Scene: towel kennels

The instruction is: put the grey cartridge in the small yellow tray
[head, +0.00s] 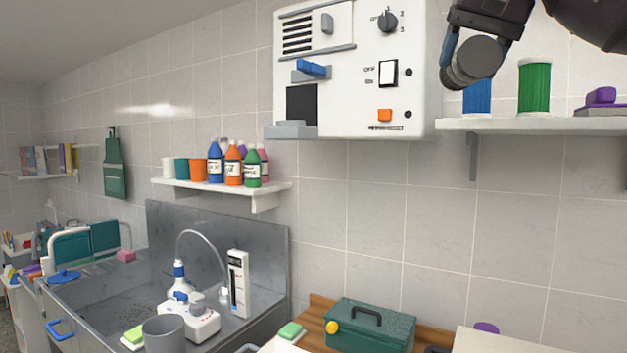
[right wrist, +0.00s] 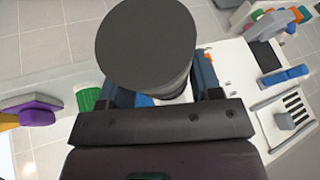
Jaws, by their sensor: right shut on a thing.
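My right gripper (head: 462,52) is raised at the top right of the head view, in front of the tiled wall and a spool shelf. It is shut on the grey cartridge (head: 477,60), a dark grey cylinder with a round flat end. In the right wrist view the cartridge (right wrist: 146,45) stands out between the fingers and hides part of what is behind it. A yellow piece (right wrist: 8,121) shows at the left edge of the right wrist view; I cannot tell whether it is the small yellow tray. My left gripper is not in view.
A white wall machine (head: 350,100) with knobs and switches is left of the gripper. The wall shelf (head: 560,125) holds a blue spool (head: 477,98), a green spool (head: 534,87) and a purple object (head: 601,96). A green toolbox (head: 370,327) and a sink are below.

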